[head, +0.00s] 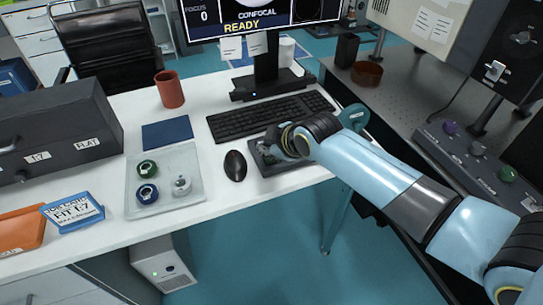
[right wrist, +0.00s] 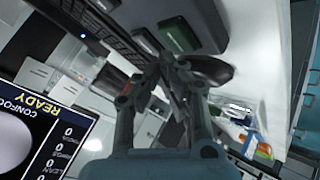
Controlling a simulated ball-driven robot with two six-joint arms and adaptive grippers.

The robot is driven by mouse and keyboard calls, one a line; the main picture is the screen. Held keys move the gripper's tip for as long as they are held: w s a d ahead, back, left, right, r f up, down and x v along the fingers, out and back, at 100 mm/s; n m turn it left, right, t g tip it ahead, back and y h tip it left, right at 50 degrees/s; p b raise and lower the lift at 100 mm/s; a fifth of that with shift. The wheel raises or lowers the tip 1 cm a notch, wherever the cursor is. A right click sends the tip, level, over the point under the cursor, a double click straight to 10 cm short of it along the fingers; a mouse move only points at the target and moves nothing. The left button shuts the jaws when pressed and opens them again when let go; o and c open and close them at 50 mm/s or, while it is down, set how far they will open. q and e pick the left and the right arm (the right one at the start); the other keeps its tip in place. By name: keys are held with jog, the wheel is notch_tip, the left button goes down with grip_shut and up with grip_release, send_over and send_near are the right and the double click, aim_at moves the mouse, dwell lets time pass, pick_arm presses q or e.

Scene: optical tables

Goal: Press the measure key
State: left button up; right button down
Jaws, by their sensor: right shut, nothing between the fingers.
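A dark keypad (head: 282,168) lies on the white desk between the mouse and the keyboard, partly hidden under my right gripper. In the right wrist view the keypad (right wrist: 205,18) shows a green key (right wrist: 180,36) and a dark key beside it (right wrist: 147,41). Their labels are not readable. My right gripper (head: 268,150) is over the keypad. In the right wrist view its fingers (right wrist: 170,62) are shut and empty, and they appear near the green key. I cannot tell whether they touch it. My left gripper is not in view.
The black mouse (head: 235,166) lies left of the keypad, and the keyboard (head: 268,116) is behind it. The monitor (head: 262,20) reads READY. A tray (head: 135,205) with several small round parts and a red cup (head: 169,90) stand farther left.

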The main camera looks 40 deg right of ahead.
aim_at(270, 159)
jog(key=shift+f, duration=0.1)
jog(key=shift+f, duration=0.35)
jog(key=shift+f+b, duration=0.3)
jog(key=shift+f, duration=0.1)
dwell(0.7)
jog(key=shift+r, duration=0.1)
jog(key=shift+r+p, duration=0.75)
jog(key=shift+p, duration=0.2)
notch_tip(270, 159, up, 5)
jog(key=p, duration=0.5)
jog(key=shift+r, duration=0.1)
jog(key=shift+s, duration=0.1)
dwell(0.5)
